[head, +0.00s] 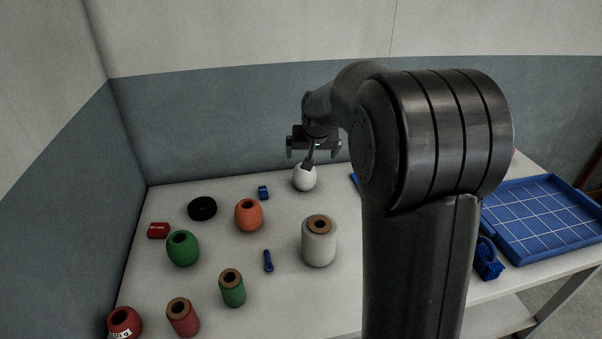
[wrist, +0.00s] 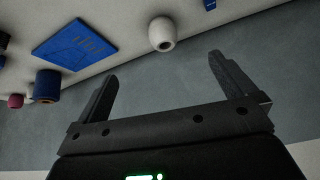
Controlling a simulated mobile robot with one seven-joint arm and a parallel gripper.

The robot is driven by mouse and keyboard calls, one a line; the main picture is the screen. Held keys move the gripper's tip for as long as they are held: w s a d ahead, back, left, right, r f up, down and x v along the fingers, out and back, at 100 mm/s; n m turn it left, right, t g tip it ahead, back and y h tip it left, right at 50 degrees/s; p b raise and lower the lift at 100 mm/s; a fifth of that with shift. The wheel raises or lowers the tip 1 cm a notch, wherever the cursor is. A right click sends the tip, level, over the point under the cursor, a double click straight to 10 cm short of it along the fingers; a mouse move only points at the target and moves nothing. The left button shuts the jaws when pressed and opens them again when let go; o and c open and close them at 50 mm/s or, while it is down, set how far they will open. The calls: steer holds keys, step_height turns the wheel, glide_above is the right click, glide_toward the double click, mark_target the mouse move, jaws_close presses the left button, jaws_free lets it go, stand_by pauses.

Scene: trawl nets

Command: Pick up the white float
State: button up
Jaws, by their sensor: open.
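The white float (head: 305,180) is a small rounded piece standing near the back edge of the table. It also shows in the wrist view (wrist: 162,36), with a dark hole in its end, beyond and between my fingers. My gripper (head: 313,152) is above the float in the head view, with its tips partly hard to make out. In the wrist view my gripper (wrist: 163,68) is open, with nothing between its fingers, and the float is apart from them.
Around the float stand an orange float (head: 248,215), a green float (head: 183,250), a white spool (head: 319,246), a black ring (head: 202,208) and a blue clip (head: 263,192). A blue gridded tray (head: 548,218) lies at right. A wall (head: 220,125) rises behind the table.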

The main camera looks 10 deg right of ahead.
glide_toward(305, 174)
steer(key=w+f, duration=0.2)
steer(key=shift+h, duration=0.3)
steer(key=shift+w+x, duration=0.25)
steer(key=shift+x, duration=5.5)
steer(key=shift+r, duration=0.15)
steer(key=shift+c, duration=0.2)
steer(key=c, duration=0.9)
steer(key=shift+c, duration=0.3)
steer(key=shift+r, duration=0.15)
